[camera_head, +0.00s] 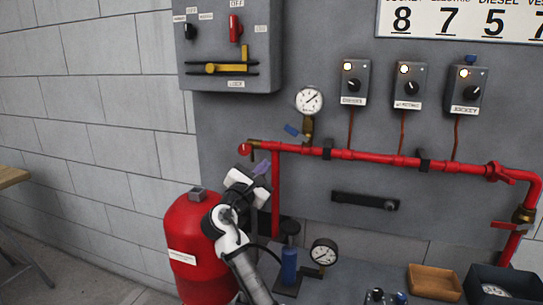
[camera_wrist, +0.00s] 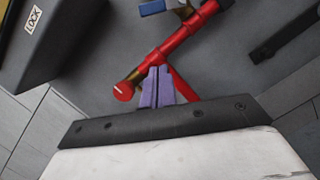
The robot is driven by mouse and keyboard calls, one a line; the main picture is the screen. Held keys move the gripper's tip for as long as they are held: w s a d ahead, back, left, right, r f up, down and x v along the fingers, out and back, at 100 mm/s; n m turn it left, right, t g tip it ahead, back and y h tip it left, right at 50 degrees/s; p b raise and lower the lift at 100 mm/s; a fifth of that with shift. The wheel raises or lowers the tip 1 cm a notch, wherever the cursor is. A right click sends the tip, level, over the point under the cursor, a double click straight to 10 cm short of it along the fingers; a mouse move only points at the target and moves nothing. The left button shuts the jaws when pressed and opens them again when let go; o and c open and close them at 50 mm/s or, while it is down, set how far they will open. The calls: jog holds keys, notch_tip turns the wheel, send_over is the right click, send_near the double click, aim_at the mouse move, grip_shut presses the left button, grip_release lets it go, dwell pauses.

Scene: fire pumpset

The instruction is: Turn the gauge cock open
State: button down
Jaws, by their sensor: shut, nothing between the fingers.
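The gauge cock (camera_head: 308,126) is a brass fitting under the round white gauge (camera_head: 309,100), on top of the red pipe. Its blue lever (camera_head: 291,130) points left and slightly up. In the wrist view the blue lever (camera_wrist: 152,7) and the brass body (camera_wrist: 184,12) show at the top edge, partly cut off. My gripper (camera_head: 262,166) is below and left of the cock, apart from it. Its purple fingers are shut and empty, and in the wrist view the fingertips (camera_wrist: 158,70) overlap the red pipe in the picture.
The red pipe (camera_head: 380,156) runs across the panel, with a brass fitting and a red round end (camera_wrist: 122,91) near my fingers. A grey switch box (camera_head: 227,60) hangs upper left. A red tank (camera_head: 187,225) stands below. A second gauge (camera_head: 323,252) sits low. Bare panel surrounds the cock.

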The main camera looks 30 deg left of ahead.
aim_at(289, 128)
jog(key=p+x, duration=0.2)
jog(key=x, duration=0.6)
jog(key=shift+w+r, duration=0.25)
jog(key=shift+w, duration=0.1)
jog(key=shift+w+d+r+p, duration=0.15)
jog(key=shift+d+r+p, duration=0.35)
jog(key=shift+r, duration=0.25)
jog(key=shift+w+d+r+p, duration=0.15)
jog(key=shift+d+r+p, duration=0.35)
jog(key=shift+r, duration=0.3)
jog(key=shift+r+m+h, duration=0.4)
jog(key=shift+r+m, duration=0.1)
jog(key=shift+m, duration=0.6)
jog(key=m, duration=0.1)
jog(key=r+m, duration=0.1)
jog(key=m, duration=0.1)
jog(key=r+m+g+h, duration=0.1)
jog(key=shift+d+r+m+p, duration=0.1)
jog(key=shift+d+m+p, duration=0.2)
jog(key=shift+d+p, duration=0.1)
jog(key=shift+w+d+r+m+g+h+p, duration=0.15)
jog(key=shift+d+r+m+g, duration=0.15)
jog(key=shift+m, duration=0.85)
jog(key=shift+w+d+r+m+g+h+p, duration=0.15)
jog(key=shift+d+r+m, duration=0.3)
jog(key=shift+m, duration=0.65)
jog(key=shift+d+r+m+g+p, duration=0.15)
jog(key=shift+d+r+m+g, duration=0.15)
jog(key=shift+m, duration=0.85)
jog(key=shift+d, duration=0.1)
